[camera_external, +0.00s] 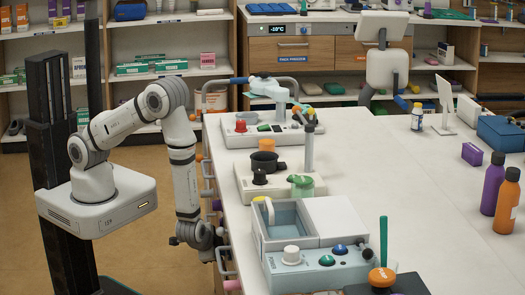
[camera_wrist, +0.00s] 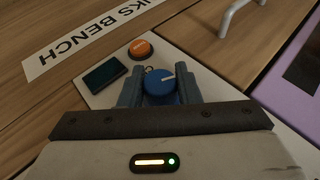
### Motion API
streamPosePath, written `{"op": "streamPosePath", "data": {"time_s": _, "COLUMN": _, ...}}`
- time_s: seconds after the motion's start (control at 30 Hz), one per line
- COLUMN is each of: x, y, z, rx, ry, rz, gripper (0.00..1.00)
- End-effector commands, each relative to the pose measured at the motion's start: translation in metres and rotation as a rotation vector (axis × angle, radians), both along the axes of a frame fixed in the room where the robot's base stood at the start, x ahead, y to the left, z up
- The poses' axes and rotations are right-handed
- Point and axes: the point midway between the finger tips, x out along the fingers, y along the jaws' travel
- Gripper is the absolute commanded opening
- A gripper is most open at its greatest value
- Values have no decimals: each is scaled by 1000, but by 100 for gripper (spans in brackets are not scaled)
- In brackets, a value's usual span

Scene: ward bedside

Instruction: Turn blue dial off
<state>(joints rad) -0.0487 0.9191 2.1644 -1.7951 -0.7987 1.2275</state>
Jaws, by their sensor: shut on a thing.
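The blue dial (camera_wrist: 158,84) shows in the wrist view on a pale panel (camera_wrist: 103,97). A white pointer line on its face points to the right, slightly upward. My gripper (camera_wrist: 161,92) is shut on the dial, with one dark blue-grey finger on each side. The fingers and gripper body hide the dial's lower part. In the external view my gripper (camera_external: 199,238) is low at the left front side of the white bench (camera_external: 345,150). The dial cannot be made out there.
On the dial's panel are an orange button (camera_wrist: 140,49) and a dark display (camera_wrist: 104,75). A label strip (camera_wrist: 95,38) lies on the wood to the left. A metal handle (camera_wrist: 240,14) is at upper right. Several handles line the bench side near my arm.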

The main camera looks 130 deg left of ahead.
Motion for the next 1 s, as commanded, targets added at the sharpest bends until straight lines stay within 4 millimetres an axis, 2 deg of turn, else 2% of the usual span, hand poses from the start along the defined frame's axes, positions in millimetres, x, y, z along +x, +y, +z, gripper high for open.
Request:
{"op": "streamPosePath", "data": {"time_s": 0.6, "x": 1, "y": 0, "z": -1, "rx": -34, "ry": -35, "rz": -3, "gripper": 7}}
{"op": "streamPosePath", "data": {"time_s": 0.63, "x": 1, "y": 0, "z": -1, "rx": -34, "ry": -35, "rz": -3, "gripper": 31}}
{"op": "streamPosePath", "data": {"time_s": 0.87, "x": 0, "y": 0, "z": 0, "rx": -34, "ry": -35, "rz": -1, "gripper": 50}}
{"op": "streamPosePath", "data": {"time_s": 1.0, "x": 0, "y": 0, "z": 0, "rx": -34, "ry": -35, "rz": -1, "gripper": 52}}
